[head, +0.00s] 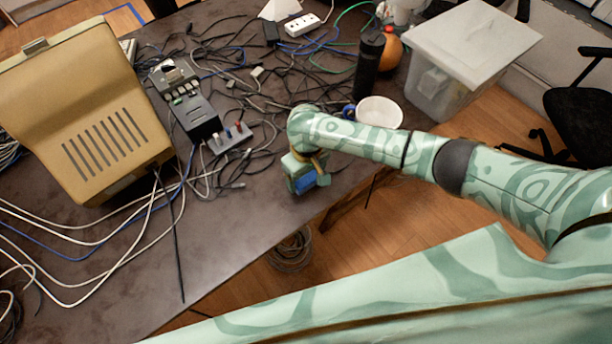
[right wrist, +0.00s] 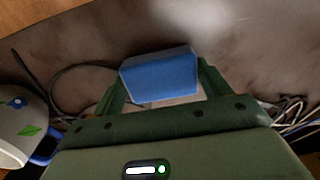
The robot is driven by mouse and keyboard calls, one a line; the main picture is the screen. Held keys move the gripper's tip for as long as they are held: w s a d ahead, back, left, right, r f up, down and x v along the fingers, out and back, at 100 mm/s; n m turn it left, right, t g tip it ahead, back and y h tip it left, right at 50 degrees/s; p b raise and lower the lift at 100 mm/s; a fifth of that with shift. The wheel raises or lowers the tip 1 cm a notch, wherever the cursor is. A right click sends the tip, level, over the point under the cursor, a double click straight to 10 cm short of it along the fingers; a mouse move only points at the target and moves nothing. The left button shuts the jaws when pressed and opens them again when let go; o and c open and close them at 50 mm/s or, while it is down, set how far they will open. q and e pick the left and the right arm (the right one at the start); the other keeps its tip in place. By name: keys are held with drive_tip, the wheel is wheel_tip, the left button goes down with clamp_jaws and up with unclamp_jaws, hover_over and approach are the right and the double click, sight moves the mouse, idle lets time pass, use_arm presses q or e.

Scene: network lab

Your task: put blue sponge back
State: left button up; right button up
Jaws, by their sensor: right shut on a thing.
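The blue sponge (head: 306,183) is in my right gripper (head: 304,176), near the table's front edge in the head view. In the right wrist view the sponge (right wrist: 160,76) sits between the two green fingers of the right gripper (right wrist: 158,88), which is shut on it. Its lower part is hidden by the gripper body. From these views I cannot tell whether the sponge touches the table. My left gripper is not in view.
Cables and small network boxes (head: 196,117) clutter the table's middle. A beige monitor (head: 85,110) stands left. Bare table (head: 225,245) lies in front.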

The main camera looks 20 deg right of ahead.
sight(307, 176)
drive_tip(key=shift+s+f, duration=0.1)
drive_tip(key=o, duration=1)
drive_tip(key=shift+c, duration=0.2)
wheel_tip(307, 176, up, 12)
drive_tip(key=p, duration=0.6)
drive_tip(key=shift+p, duration=0.35)
